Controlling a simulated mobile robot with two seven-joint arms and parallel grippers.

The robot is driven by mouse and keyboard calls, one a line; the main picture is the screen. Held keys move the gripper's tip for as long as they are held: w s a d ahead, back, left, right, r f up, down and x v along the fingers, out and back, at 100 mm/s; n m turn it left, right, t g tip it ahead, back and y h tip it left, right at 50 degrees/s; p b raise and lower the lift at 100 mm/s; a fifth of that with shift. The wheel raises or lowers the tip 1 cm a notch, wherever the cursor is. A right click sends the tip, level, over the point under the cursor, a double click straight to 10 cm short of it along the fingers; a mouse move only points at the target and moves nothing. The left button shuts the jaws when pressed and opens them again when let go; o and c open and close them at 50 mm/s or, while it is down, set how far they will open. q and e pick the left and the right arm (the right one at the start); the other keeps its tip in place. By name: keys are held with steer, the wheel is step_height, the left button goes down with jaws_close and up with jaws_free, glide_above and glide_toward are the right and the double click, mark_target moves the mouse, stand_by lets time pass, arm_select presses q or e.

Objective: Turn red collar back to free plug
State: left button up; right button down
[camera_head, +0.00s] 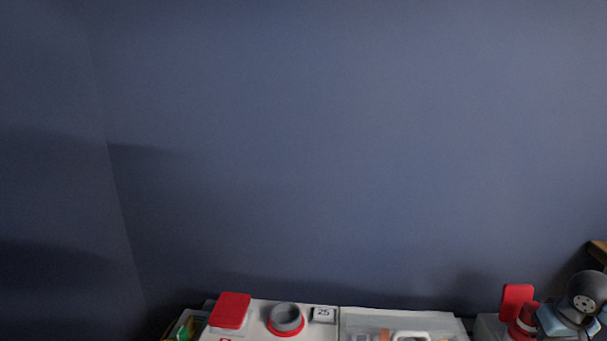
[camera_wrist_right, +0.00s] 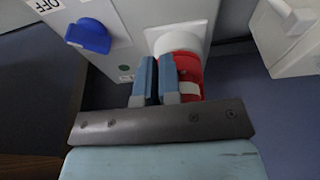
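The red collar (camera_wrist_right: 190,68) is in the right wrist view, next to a white round part (camera_wrist_right: 180,42) at the corner of a grey box. The blue fingers of my right gripper (camera_wrist_right: 156,80) are close together with only a narrow gap, just left of the collar and overlapping it. I see nothing held between them; whether they touch the collar is unclear. In the head view the right gripper (camera_head: 551,320) is at the lower right, beside a red part (camera_head: 525,318) below an upright red flap (camera_head: 517,297). The plug is not clearly distinguishable. My left gripper is out of view.
The grey box (camera_wrist_right: 125,25) bears a blue knob (camera_wrist_right: 88,36) and an OFF label (camera_wrist_right: 45,4). A white box (camera_wrist_right: 290,40) stands at the right. In the head view, a white panel has a red cover (camera_head: 230,309) and a grey round socket (camera_head: 286,317). A blue-grey wall rises behind.

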steer(key=shift+s+d+f, duration=0.1)
steer(key=shift+s+f, duration=0.3)
steer(key=shift+f, duration=0.15)
steer(key=shift+r, duration=0.2)
steer(key=shift+d+r+p, duration=0.1)
steer(key=shift+r+p, duration=0.55)
steer(key=shift+p, duration=0.05)
step_height(320, 180, up, 5)
steer(key=p, duration=0.2)
steer(key=shift+w+f+p, duration=0.1)
steer(key=shift+f+p, duration=0.05)
steer(key=shift+p, duration=0.2)
